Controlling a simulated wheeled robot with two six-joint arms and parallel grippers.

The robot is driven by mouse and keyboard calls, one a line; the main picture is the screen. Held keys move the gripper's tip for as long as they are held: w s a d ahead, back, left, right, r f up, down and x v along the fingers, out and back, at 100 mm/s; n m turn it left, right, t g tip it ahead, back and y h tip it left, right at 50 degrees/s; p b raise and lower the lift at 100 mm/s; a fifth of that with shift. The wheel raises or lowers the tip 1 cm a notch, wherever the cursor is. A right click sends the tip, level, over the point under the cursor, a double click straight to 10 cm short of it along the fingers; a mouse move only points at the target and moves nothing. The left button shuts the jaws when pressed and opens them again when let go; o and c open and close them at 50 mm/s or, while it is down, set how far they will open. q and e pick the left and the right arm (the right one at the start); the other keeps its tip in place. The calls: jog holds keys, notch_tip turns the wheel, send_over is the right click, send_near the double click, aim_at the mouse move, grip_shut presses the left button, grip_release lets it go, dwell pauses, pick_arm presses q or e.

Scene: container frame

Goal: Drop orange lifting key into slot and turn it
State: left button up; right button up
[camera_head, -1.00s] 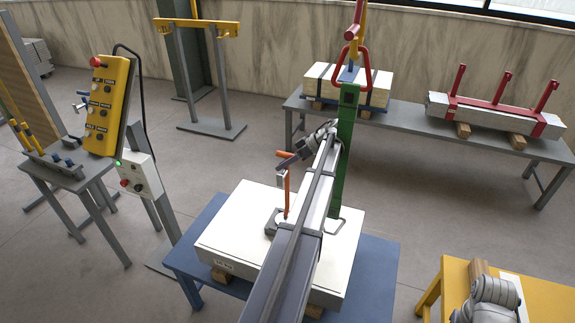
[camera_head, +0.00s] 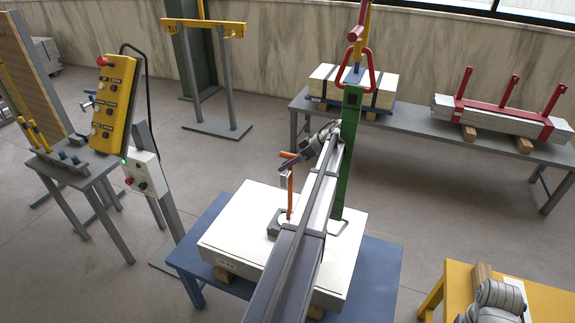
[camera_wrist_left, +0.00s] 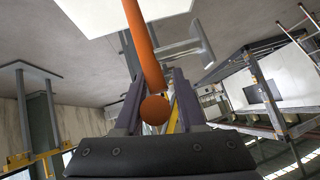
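The orange lifting key (camera_head: 290,195) stands roughly upright over the pale slab (camera_head: 235,225), its lower end close to a grey bracket (camera_head: 275,228) on top. My left gripper (camera_head: 296,160) is at the key's upper part and appears shut on it. In the left wrist view the key's orange rod (camera_wrist_left: 142,45) runs between the fingers, with its round end towards the camera. The slot is not clearly visible, and I cannot tell whether the key's tip is inside it. My left arm hides part of the slab. My right gripper is not in view.
The slab rests on wooden blocks on a blue table (camera_head: 375,270). A yellow control box (camera_head: 112,103) is at left. A grey bench (camera_head: 420,120) with loads stands behind; a yellow table (camera_head: 545,295) is at lower right.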

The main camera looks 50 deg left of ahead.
pick_arm(q)
jog(key=o, duration=0.4)
jog(key=shift+w+d+r+p, duration=0.25)
jog(key=shift+r+p, duration=0.15)
jog(key=p+v, duration=0.4)
jog(key=v, duration=0.2)
jog(key=shift+w+d+r, duration=0.15)
jog(key=shift+d+r, duration=0.1)
jog(key=shift+f, duration=0.1)
